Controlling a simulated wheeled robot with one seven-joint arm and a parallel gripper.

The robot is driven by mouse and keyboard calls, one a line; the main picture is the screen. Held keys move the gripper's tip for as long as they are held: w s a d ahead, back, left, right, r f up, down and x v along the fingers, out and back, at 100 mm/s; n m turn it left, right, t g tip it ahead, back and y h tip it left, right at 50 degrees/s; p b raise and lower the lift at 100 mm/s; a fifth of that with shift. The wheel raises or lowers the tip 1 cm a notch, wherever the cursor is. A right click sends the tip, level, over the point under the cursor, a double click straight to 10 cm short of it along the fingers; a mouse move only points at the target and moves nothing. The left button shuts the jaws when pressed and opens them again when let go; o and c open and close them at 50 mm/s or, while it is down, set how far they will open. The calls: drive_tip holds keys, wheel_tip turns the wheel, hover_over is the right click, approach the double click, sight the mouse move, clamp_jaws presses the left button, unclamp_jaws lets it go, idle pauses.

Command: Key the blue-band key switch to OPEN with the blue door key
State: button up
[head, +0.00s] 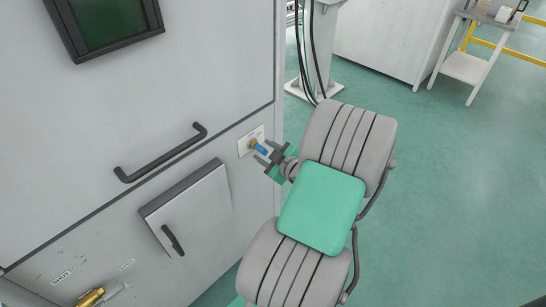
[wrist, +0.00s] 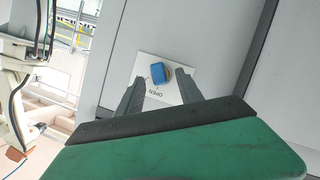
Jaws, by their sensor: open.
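The plate (wrist: 148,62) carries the word OPEN, seen upside down in the wrist view. My gripper (head: 265,151) is open at the switch. In the wrist view its two fingers (wrist: 161,76) stand on either side of the blue head, with gaps showing. The blue band cannot be made out separately.
A dark bar handle (head: 160,155) sticks out left of the switch. Below it is a small grey door (head: 195,205) with its own handle. A brass fitting (head: 90,297) is at lower left. A white cart (head: 470,55) stands far right; the green floor between is clear.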

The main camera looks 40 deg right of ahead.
drive_tip(key=shift+x, duration=0.8)
drive_tip(key=shift+c, duration=0.3)
clamp_jaws()
idle(1.3)
